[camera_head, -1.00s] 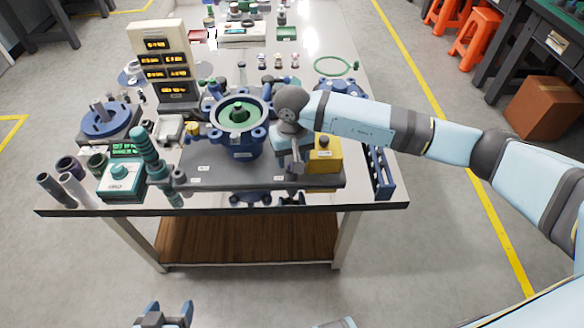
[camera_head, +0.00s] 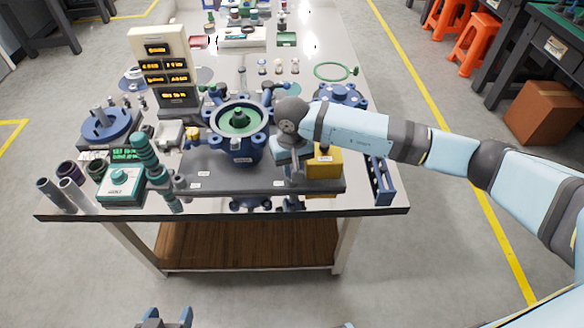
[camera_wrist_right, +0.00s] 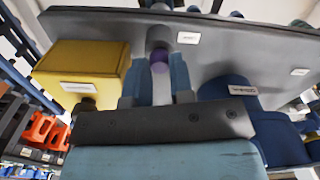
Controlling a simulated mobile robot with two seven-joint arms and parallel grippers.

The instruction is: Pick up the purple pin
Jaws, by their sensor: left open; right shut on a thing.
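The purple pin (camera_wrist_right: 159,60) shows in the right wrist view as a purple rounded part with a pale shaft, between the two fingers of my right gripper (camera_wrist_right: 156,76). The fingers are shut on it, close to the grey base plate (camera_wrist_right: 225,40). In the head view my right gripper (camera_head: 294,172) points down at the right end of the grey plate, beside a yellow block (camera_head: 326,172); the pin cannot be made out there. My left gripper (camera_head: 165,318) is open and empty at the bottom edge, in front of the table.
A blue flanged housing with a green centre (camera_head: 239,121) stands on the plate left of my right gripper. A blue rack (camera_head: 382,180) is at the table's right edge. A teal device (camera_head: 121,184) and grey tubes (camera_head: 70,192) stand at the front left.

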